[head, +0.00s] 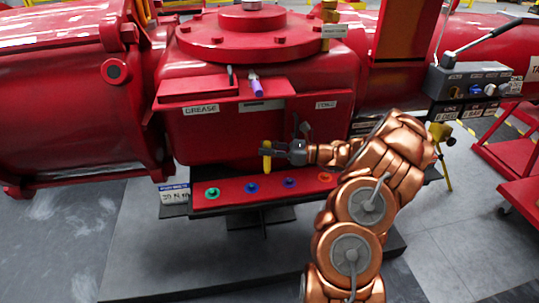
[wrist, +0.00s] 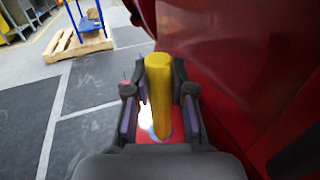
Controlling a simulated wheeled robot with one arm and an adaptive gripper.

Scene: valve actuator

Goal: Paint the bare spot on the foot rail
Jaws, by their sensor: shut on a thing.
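My gripper (head: 283,150) is shut on a yellow paint marker (head: 267,158), held upright in front of the red valve body. In the wrist view the marker (wrist: 159,95) stands between both fingers of my gripper (wrist: 160,105). The red foot rail (head: 224,190) runs below, with green, blue and orange round fittings along it. The marker's lower end is close above the rail; I cannot tell whether they touch. A pale patch (wrist: 149,122) shows beside the marker low in the wrist view; I cannot tell whether it is the bare spot.
The red valve body (head: 240,130) stands right behind the gripper. A ledge above it carries a purple item (head: 256,86) and labels. A grey control box with a lever (head: 470,82) is at right. The wrist view shows open floor (wrist: 85,120) and a wooden pallet (wrist: 75,45).

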